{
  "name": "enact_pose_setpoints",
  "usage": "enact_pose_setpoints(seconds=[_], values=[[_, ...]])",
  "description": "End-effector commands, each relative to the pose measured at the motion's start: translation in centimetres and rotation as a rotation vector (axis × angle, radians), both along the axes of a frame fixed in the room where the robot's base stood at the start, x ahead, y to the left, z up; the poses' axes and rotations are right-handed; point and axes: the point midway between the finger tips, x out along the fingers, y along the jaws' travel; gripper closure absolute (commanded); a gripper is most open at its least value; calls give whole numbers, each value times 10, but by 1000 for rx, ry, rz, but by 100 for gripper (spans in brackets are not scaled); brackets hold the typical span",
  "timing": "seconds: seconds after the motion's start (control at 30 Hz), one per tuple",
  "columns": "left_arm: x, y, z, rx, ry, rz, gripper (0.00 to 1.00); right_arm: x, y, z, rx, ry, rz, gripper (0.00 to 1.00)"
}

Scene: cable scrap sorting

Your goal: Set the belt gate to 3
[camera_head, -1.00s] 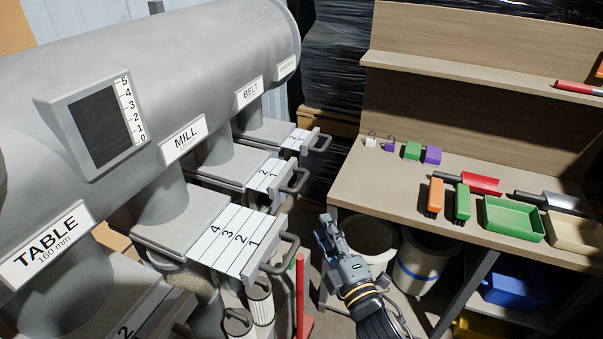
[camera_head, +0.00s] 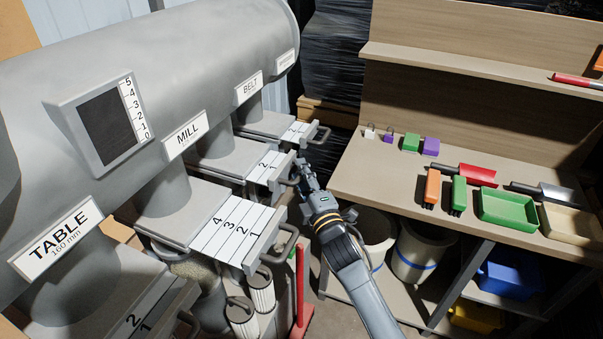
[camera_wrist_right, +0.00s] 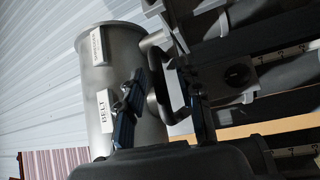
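The belt gate (camera_head: 256,169) is the slide plate under the BELT label (camera_head: 249,88). Its visible marks are 2 and 1. Its grey bar handle (camera_head: 284,182) is at the right end, partly hidden by my right gripper (camera_head: 303,172). In the right wrist view the two dark fingers of the right gripper (camera_wrist_right: 168,108) are apart, with a grey looped handle (camera_wrist_right: 166,82) between them. I cannot tell whether either finger touches it. My left gripper is not in view.
The mill gate (camera_head: 235,228), showing marks up to 4, and its handle (camera_head: 284,243) are nearer. A farther gate (camera_head: 291,130) lies behind the belt gate. A workbench (camera_head: 375,180) with brushes, scoops and trays stands right. A red post (camera_head: 300,285) stands below.

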Motion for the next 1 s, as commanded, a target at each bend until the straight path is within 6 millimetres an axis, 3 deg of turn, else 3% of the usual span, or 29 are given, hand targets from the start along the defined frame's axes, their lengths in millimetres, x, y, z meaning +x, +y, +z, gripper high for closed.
enact_pose_setpoints(seconds=[0.3, 0.5, 0.77, 1.0], values=[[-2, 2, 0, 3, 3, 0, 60, 2, 1, 0, 0, 0, 0, 64], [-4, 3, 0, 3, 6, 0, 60, 2, 1, 0, 0, 0, 0, 100], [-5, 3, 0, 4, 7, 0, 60, 2, 0, 0, 0, 0, -1, 100], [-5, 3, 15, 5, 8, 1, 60, -9, -27, 1, -4, 3, -3, 100]])
